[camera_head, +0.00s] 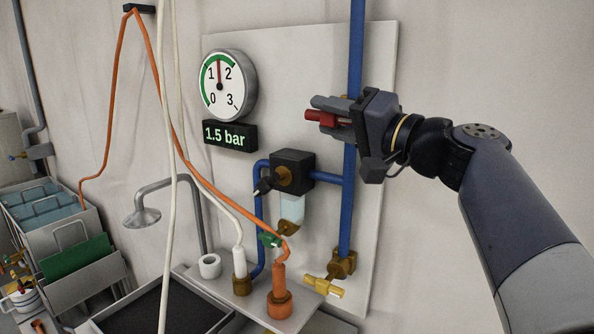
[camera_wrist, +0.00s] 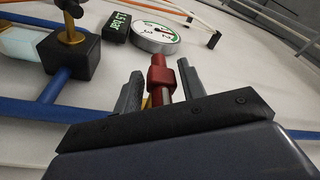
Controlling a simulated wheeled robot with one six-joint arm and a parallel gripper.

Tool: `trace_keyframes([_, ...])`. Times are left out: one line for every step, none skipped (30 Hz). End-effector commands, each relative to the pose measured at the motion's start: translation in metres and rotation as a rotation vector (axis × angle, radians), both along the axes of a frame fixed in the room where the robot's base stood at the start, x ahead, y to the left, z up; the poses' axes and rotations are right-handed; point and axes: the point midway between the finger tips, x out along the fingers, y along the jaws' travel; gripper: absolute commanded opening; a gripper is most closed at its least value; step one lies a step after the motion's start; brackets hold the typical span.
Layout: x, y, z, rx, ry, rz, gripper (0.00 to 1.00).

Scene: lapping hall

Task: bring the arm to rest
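My gripper (camera_head: 316,108) is at the blue pipe on the upper right of the wall board. Its two fingers stand apart, one on each side of a red valve handle (camera_head: 324,118). In the wrist view the handle (camera_wrist: 159,76) stands between the fingertips (camera_wrist: 158,84), with narrow gaps seeming to show on both sides. I cannot tell whether either finger touches it. A little brass shows behind the handle; the gripper hides most of the valve body. My arm reaches in from the right.
A round gauge (camera_head: 221,87) and a "1.5 bar" display (camera_head: 230,136) hang left of my gripper. A black regulator (camera_head: 293,172) sits below, beside the blue pipe (camera_head: 356,45). Orange and white hoses hang left. Clear wall lies above right.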

Motion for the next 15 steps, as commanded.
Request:
trace_keyframes([0.000,0.000,0.000,-0.001,0.001,-0.001,0.39])
trace_keyframes([0.000,0.000,0.000,-0.001,0.001,-0.001,0.39])
trace_keyframes([0.000,0.000,0.000,-0.001,0.001,-0.001,0.39])
trace_keyframes([0.000,0.000,0.000,-0.001,0.001,-0.001,0.39])
trace_keyframes([0.000,0.000,0.000,-0.001,0.001,-0.001,0.39])
trace_keyframes([0.000,0.000,0.000,-0.001,0.001,-0.001,0.39])
trace_keyframes([0.000,0.000,0.000,-0.001,0.001,-0.001,0.39])
trace_keyframes([0.000,0.000,0.000,0.000,0.000,0.000,0.39])
trace_keyframes([-0.001,-0.001,-0.001,0.000,0.000,-0.001,0.39])
trace_keyframes([-0.001,-0.002,-0.001,0.002,-0.001,-0.001,0.39])
trace_keyframes([-0.002,-0.003,-0.002,0.002,-0.001,-0.002,0.39])
trace_keyframes([-0.003,-0.004,-0.002,0.004,-0.003,-0.002,0.39])
trace_keyframes([-0.005,-0.006,-0.002,0.004,-0.003,-0.002,0.39])
trace_keyframes([-0.007,-0.009,-0.002,0.004,-0.003,-0.002,0.39])
trace_keyframes([-0.010,-0.012,-0.003,0.004,-0.003,-0.004,0.39])
